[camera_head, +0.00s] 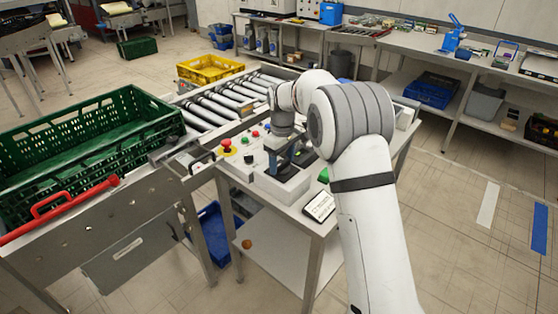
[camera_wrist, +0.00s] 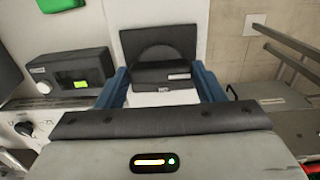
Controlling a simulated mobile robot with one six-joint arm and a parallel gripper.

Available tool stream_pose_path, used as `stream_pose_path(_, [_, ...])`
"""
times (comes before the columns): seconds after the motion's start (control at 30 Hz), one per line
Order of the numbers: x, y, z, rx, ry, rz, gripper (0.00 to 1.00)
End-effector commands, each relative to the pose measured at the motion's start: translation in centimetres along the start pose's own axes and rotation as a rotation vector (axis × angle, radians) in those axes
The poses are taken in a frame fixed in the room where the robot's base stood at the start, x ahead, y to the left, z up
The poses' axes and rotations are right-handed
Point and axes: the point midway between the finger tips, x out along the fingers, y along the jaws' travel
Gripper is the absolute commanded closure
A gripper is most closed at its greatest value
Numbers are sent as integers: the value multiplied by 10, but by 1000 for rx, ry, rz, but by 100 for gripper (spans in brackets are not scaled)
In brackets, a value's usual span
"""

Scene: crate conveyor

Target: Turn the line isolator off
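A control panel (camera_head: 262,133) with several buttons and knobs stands at the end of the conveyor. No readable label shows which control is the line isolator. A black rotary knob (camera_head: 249,158) sits on the panel; a knob with a white mark (camera_wrist: 24,128) shows at the left edge of the wrist view. My gripper (camera_head: 285,165) points down over a pale grey box (camera_head: 283,188). In the wrist view its blue fingers (camera_wrist: 162,88) are apart, one on each side of a black block (camera_wrist: 160,72). I cannot tell whether they touch it.
A red mushroom button (camera_head: 226,143) on yellow is left of my gripper. A green crate (camera_head: 85,123) stands left, beside the rollers (camera_head: 205,112). A small screen (camera_head: 319,206) lies near the table's front edge. A black device (camera_wrist: 72,72) with a lit display is beside my gripper.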

Motion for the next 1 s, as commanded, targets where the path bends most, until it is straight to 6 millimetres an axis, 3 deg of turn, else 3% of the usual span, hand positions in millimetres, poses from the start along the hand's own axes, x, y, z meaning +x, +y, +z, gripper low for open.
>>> stream_pose_path(0.23, [-1,0,0,1,1,1,19])
stream_pose_path(0.53, [-3,0,0,0,0,0,18])
stream_pose_path(1.0, [-71,1,-1,1,2,2,18])
